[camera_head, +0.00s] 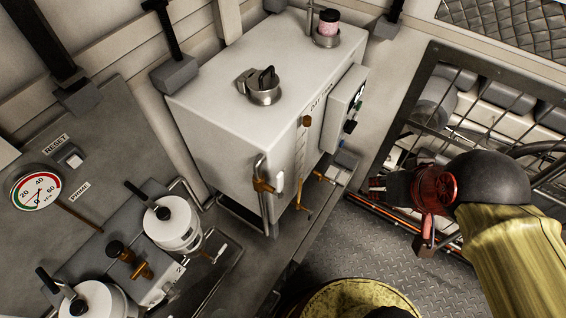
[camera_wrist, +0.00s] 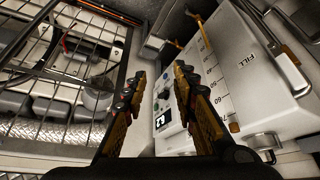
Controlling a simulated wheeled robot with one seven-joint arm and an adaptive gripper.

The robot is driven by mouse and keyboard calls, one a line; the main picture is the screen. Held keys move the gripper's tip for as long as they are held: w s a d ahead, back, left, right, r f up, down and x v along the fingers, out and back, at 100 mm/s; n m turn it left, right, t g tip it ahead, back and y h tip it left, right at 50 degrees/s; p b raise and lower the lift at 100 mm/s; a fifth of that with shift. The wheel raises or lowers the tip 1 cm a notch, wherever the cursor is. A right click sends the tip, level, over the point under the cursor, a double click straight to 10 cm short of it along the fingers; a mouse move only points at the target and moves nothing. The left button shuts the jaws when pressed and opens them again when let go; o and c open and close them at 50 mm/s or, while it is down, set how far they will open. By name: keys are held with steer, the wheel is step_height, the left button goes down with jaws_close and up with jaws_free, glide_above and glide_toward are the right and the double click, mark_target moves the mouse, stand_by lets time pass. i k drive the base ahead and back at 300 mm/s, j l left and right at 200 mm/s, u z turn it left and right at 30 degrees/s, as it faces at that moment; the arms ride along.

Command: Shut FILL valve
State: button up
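The FILL label (camera_wrist: 246,60) is on the pale tank in the wrist view, right of a level scale. Beside it is a pipe with a long orange-brass part (camera_wrist: 282,42), which looks like the FILL valve's handle; its exact position is hard to tell. In the head view, a brass valve (camera_head: 263,185) sits on the pipe at the tank's near corner. My gripper (camera_head: 373,188) is right of the tank, apart from it. In the wrist view my gripper (camera_wrist: 159,75) has its two fingers spread with nothing between them.
The tank (camera_head: 230,110) carries a control box (camera_head: 345,105) on its side facing my gripper. Another small brass valve (camera_head: 325,178) is low by the tank. A wire rack (camera_head: 465,85) stands behind my arm. Bare floor lies between.

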mark_target(278, 192)
steer(key=k+j+u, duration=0.2)
steer(key=k+j, duration=0.6)
steer(key=j, duration=0.05)
